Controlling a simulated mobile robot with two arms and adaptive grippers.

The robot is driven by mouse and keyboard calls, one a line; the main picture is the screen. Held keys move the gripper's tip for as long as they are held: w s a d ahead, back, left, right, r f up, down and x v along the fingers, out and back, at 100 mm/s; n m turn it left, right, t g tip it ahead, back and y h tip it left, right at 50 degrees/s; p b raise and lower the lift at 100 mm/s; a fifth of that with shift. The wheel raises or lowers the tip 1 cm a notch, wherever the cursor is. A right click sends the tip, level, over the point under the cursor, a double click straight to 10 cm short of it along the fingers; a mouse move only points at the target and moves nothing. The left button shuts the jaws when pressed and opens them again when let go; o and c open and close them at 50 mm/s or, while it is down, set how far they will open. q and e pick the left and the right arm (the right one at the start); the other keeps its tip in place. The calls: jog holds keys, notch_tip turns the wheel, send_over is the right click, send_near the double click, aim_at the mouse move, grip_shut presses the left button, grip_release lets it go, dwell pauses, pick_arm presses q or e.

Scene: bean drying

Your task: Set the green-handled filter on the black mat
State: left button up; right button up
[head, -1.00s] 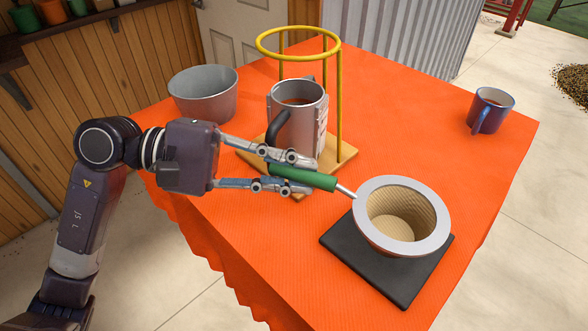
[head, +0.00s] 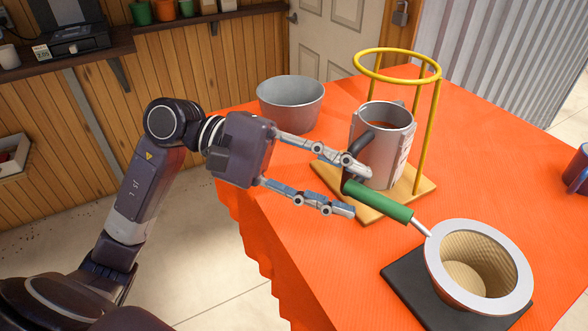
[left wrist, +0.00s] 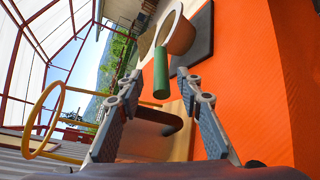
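The green-handled filter (head: 480,263) has a pale rim and a beige woven inside. It stands upright on the black mat (head: 405,279), its green handle (head: 385,203) pointing left past the mat's edge. My left gripper (head: 360,192) is open, its fingertips spread around the handle's end with nothing gripped. In the left wrist view the handle (left wrist: 162,80) lies between and beyond the open fingers (left wrist: 160,92), with gaps on both sides. The filter (left wrist: 180,38) and mat (left wrist: 202,45) show at the top there. My right gripper is not in view.
A metal mug (head: 388,150) with a dark handle stands on a wooden-based stand with a yellow ring (head: 437,72), close by my upper finger. A grey bowl (head: 291,103) is behind. A blue mug (head: 577,172) is at the right edge. The orange tablecloth (head: 300,230) is clear in front.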

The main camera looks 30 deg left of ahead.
pick_arm(q)
jog(key=b+v, duration=0.2)
jog(key=v, duration=0.6)
